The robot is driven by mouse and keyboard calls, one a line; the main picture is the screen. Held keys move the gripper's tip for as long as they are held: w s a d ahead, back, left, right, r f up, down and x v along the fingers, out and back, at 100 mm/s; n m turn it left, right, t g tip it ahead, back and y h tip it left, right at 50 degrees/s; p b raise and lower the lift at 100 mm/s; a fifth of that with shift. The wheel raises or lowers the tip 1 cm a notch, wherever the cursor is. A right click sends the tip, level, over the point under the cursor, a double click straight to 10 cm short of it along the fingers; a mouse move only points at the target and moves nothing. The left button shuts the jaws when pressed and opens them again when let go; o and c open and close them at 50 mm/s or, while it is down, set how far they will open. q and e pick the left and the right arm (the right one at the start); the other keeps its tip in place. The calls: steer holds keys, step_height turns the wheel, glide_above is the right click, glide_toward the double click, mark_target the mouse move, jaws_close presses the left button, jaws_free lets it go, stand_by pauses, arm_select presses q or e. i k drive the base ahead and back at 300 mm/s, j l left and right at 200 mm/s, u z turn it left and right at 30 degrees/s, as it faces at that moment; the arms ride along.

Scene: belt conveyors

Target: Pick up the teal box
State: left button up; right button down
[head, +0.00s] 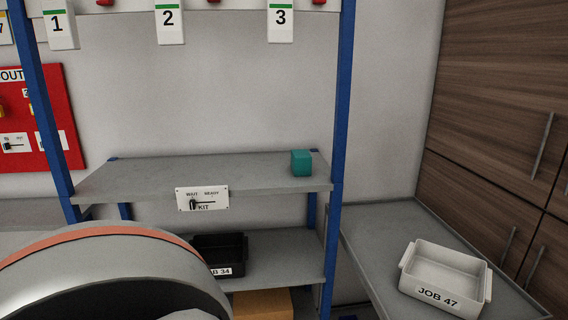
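The teal box (301,163) is a small cube-like block. It stands on the grey upper shelf (130,180) near that shelf's right end, close to the blue right post. Nothing touches it. Neither of my grippers shows in the head view. A large rounded grey part with an orange band fills the lower left and hides what is behind it.
Blue posts (342,100) flank the shelf. Below are a dark JOB 34 bin (240,246) and an orange-brown box (262,305). A white JOB 47 bin (476,268) stands on the right-hand grey surface (372,224).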

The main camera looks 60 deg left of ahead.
mark_target(301, 159)
steer(key=u, duration=0.4)
steer(key=j+u, duration=0.1)
steer(key=u, duration=0.3)
steer(key=j+u, duration=0.1)
steer(key=u, duration=0.7)
steer(key=i+j+z, duration=0.1)
steer(key=z, duration=0.85)
steer(key=j+z, duration=0.85)
